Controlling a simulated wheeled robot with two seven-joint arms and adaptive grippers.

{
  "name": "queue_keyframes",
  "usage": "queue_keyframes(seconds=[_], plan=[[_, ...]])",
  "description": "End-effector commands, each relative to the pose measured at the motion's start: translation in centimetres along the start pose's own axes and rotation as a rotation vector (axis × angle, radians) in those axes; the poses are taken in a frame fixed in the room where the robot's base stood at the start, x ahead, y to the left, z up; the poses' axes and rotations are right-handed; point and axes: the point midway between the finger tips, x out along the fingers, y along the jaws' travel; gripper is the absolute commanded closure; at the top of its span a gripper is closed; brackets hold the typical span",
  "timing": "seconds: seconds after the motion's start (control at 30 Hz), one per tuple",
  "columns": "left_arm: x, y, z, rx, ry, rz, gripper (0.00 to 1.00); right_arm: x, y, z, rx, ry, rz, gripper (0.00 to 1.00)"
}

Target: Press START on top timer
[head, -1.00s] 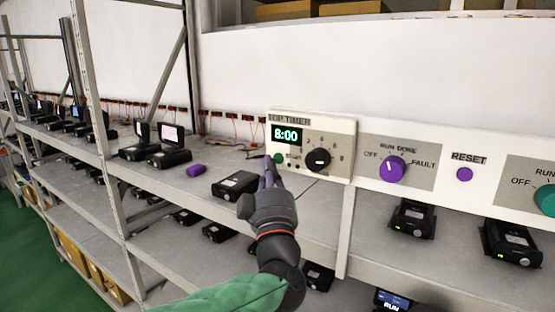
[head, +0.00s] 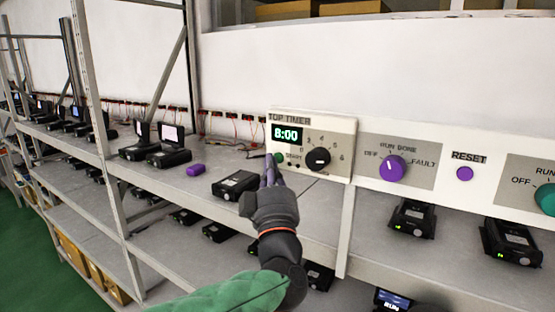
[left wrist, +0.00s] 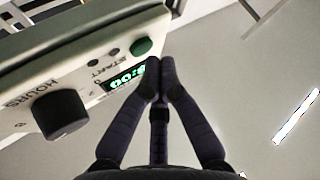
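The top timer (head: 335,128) is a cream panel with a green display (head: 286,134) reading 8:00, a black hours knob (head: 318,159) and a green START button (head: 280,158). In the left wrist view the green button (left wrist: 141,47) sits by the START label, close to my fingertips. My left gripper (head: 270,166) is at the timer's lower left, its fingers together and empty. In the left wrist view its fingertips (left wrist: 160,68) are near the button; I cannot tell whether they touch it. My right gripper does not show.
Right of the timer are a purple RUN/DONE selector knob (head: 393,168), a purple RESET button (head: 465,174) and a teal knob (head: 546,200).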

Motion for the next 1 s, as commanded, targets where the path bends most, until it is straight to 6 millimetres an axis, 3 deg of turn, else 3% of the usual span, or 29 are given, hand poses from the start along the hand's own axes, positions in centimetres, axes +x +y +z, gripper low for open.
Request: queue_keyframes(seconds=[1.0], plan=[[0.62,0.22,0.56,0.0,0.0,0.0,1.0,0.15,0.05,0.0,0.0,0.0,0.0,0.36]])
